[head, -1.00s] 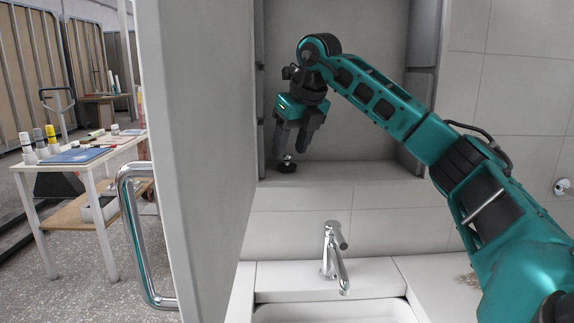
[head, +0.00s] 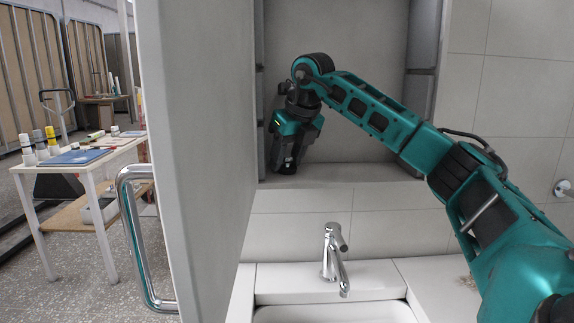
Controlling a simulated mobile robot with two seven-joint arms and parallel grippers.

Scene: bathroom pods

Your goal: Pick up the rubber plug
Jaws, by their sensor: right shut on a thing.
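The rubber plug (head: 287,169) is a small black piece at the left end of the cabinet's bottom shelf (head: 350,174), in the head view. Its upper part is hidden by my fingers. My right gripper (head: 286,162) reaches down over it from above and is shut on it. The plug sits at shelf level; I cannot tell whether it still touches the shelf. My left gripper is not in view.
The open cabinet door (head: 200,150) with a chrome handle (head: 135,240) stands close on the left of the gripper. A chrome faucet (head: 333,255) and white sink (head: 335,312) are below. The shelf right of the plug is clear. A table (head: 80,162) stands far left.

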